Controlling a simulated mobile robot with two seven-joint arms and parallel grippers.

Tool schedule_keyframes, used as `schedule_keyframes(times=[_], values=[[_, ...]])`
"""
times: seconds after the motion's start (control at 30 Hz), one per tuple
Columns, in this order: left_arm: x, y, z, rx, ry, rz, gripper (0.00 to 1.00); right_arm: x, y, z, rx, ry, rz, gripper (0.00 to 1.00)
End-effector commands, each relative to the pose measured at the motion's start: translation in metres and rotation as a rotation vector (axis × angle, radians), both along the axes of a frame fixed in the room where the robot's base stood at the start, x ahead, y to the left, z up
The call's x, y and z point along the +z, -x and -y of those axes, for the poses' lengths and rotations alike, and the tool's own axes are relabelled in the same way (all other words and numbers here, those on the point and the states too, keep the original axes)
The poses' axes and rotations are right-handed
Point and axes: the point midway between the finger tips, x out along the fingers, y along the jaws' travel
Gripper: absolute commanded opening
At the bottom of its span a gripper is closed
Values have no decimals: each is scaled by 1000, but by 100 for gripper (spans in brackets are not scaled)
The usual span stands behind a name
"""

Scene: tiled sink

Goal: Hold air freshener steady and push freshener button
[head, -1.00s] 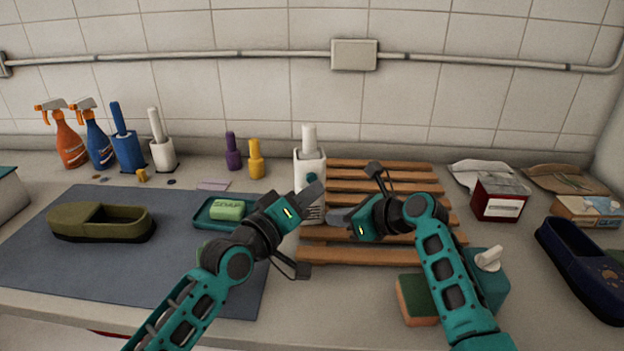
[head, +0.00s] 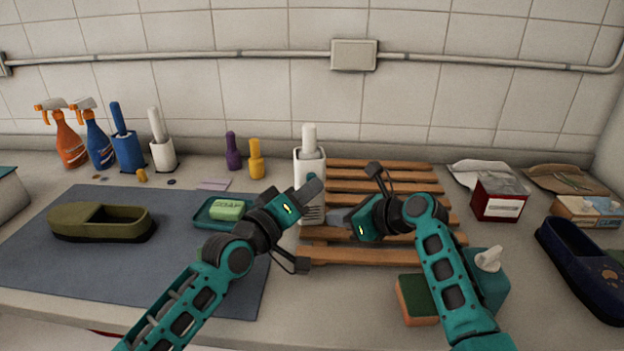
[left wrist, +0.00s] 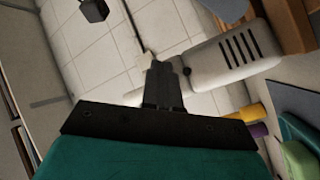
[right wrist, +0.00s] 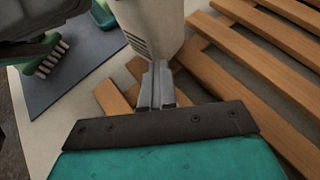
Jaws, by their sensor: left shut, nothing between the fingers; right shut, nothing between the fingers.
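The air freshener (head: 311,166) is a white upright body with dark vent slots low on its front; a white cylinder rises above it. It stands at the left end of the wooden slats. It also shows in the left wrist view (left wrist: 228,58) and right wrist view (right wrist: 150,22). Contact cannot be told. My right gripper (head: 335,217) is shut and empty, its tip close by the freshener's lower right side.
A wooden slatted rack (head: 385,187) lies right of the freshener. A soap dish (head: 205,216) with green soap and an olive shoe-shaped item (head: 100,221) lie on the blue mat (head: 150,275). A sponge (head: 416,300) and tissue box (head: 490,283) are near my right arm.

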Motion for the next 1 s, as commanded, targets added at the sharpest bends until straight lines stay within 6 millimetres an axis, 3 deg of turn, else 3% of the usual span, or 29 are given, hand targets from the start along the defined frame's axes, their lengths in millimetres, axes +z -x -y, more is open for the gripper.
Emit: schedule_keyframes(times=[1.0], values=[[0,-9,-2,1,0,-1,0,0,0,0,0,0,0,0]])
